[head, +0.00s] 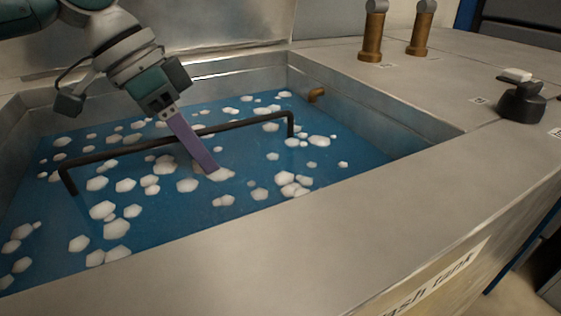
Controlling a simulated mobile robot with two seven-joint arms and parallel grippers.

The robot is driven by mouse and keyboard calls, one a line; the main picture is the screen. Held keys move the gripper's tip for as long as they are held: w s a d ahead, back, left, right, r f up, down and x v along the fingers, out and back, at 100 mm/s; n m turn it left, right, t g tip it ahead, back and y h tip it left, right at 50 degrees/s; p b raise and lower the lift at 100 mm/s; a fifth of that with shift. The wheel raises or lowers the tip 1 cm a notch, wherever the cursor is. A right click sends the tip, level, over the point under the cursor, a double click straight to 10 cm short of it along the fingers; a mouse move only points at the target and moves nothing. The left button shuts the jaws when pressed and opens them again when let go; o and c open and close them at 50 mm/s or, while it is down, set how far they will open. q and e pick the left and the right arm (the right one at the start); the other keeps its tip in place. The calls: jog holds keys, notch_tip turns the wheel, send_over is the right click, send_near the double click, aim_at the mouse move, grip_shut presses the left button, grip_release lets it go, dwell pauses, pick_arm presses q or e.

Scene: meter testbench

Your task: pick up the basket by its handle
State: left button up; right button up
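A long black bar handle (130,149) spans the wash tank, with its two ends bent down into the blue water. The basket below it is hidden under the water and foam. My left gripper (207,166) reaches down from the upper left. Its purple finger crosses in front of the handle near the middle, with the tip at the foam beyond the bar's near side. Only one finger shows clearly, so I cannot tell whether it is open or shut, or touching the handle. My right gripper is not in view.
The steel wash tank (300,240) has a wide rim around blue water with white foam lumps. Two brass posts (372,35) and a black stand with a white block (521,100) are on the counter.

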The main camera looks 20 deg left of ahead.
pick_arm(q)
grip_shut()
dwell(0.3)
jog(key=shift+r, duration=0.1)
dwell(1.0)
